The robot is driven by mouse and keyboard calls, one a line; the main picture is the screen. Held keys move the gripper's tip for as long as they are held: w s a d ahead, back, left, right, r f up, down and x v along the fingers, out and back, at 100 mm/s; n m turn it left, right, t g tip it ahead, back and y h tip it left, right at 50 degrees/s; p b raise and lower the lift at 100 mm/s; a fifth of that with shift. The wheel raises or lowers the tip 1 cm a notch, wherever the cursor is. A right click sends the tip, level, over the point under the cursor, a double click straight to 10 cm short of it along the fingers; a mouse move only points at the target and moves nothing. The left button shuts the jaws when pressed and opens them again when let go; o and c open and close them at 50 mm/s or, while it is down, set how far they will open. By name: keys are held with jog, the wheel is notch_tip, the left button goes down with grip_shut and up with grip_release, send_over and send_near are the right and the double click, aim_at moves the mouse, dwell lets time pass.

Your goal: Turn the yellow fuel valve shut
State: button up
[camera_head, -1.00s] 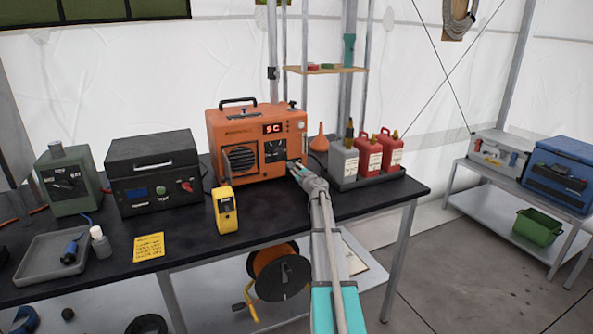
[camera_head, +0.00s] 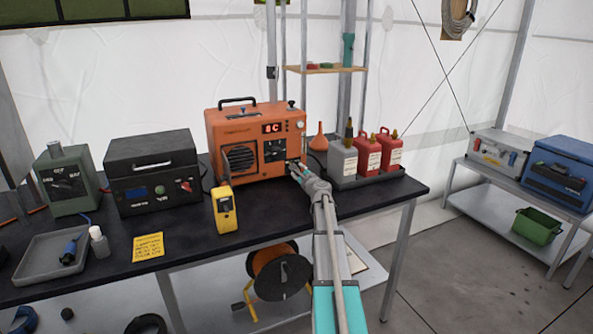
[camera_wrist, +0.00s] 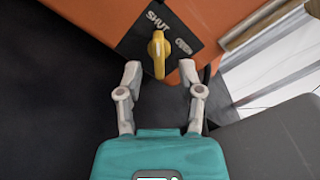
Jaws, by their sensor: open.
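The yellow fuel valve (camera_wrist: 158,52) is a small lever on a black plate (camera_wrist: 150,30) on the orange heater's face. The plate reads SHUT on the left and another word, likely OPEN, on the right. In the wrist view the lever points down, between my fingertips. My gripper (camera_wrist: 158,72) is open, with one finger on each side of the lever and gaps showing on both sides. In the head view my gripper (camera_head: 294,166) is at the lower right of the orange heater (camera_head: 228,127) and hides the valve there.
A yellow handheld device (camera_head: 225,208) stands left of my arm. A black case (camera_head: 152,170) and a green box (camera_head: 66,180) are farther left on the black table.

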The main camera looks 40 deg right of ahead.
jog(key=v, duration=0.9)
jog(key=shift+s, duration=0.3)
